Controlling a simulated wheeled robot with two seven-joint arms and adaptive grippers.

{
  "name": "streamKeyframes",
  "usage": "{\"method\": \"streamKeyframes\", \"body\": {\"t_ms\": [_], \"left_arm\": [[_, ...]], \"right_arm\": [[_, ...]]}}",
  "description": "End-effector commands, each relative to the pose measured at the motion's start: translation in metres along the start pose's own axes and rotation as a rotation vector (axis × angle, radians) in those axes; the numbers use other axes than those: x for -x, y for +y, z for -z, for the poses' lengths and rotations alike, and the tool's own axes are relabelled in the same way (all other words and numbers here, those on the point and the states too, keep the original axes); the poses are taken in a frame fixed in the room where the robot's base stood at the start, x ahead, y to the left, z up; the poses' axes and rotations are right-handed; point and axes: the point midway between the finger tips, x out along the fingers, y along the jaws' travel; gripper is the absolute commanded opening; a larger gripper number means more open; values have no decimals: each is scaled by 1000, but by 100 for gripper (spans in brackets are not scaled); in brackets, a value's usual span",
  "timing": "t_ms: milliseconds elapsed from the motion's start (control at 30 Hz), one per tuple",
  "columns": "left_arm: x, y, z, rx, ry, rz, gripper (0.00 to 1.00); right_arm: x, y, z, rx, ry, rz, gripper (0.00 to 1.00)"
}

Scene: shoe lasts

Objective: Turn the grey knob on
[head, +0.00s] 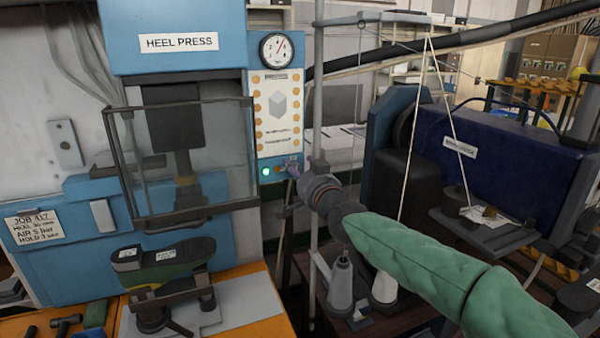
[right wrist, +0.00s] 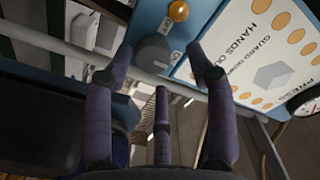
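The grey knob (right wrist: 153,53) is a round dial on the blue panel in the right wrist view. Lettering beside it is partly hidden by a finger, so its setting cannot be read. My right gripper (right wrist: 160,68) is open, its dark fingers spread to the left and right of the knob, with a third finger below it. I cannot tell whether any finger touches it. In the head view my right gripper (head: 292,186) is at the lower panel of the heel press (head: 180,40), beside a lit green lamp (head: 265,170). My left gripper is not in view.
A pressure gauge (head: 276,49) and an instruction plate (head: 277,110) are above the lower panel. A clear guard (head: 180,205) covers the press opening, with a shoe last (head: 162,258) below. A dark blue machine (head: 500,160) stands at the right.

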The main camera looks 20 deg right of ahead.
Motion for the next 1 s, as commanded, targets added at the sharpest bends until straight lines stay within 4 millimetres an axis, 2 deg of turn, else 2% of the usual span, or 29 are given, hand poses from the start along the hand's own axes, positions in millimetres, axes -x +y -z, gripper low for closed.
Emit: {"method": "streamKeyframes", "body": {"t_ms": [267,367,800,1000], "left_arm": [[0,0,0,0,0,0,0],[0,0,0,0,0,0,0],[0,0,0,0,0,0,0],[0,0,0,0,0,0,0]], "right_arm": [[7,1,-4,1,-7,-1,56],[19,0,-3,0,-6,0,56],[98,0,-1,0,-2,0,56],[116,0,-1,0,-2,0,56]]}}
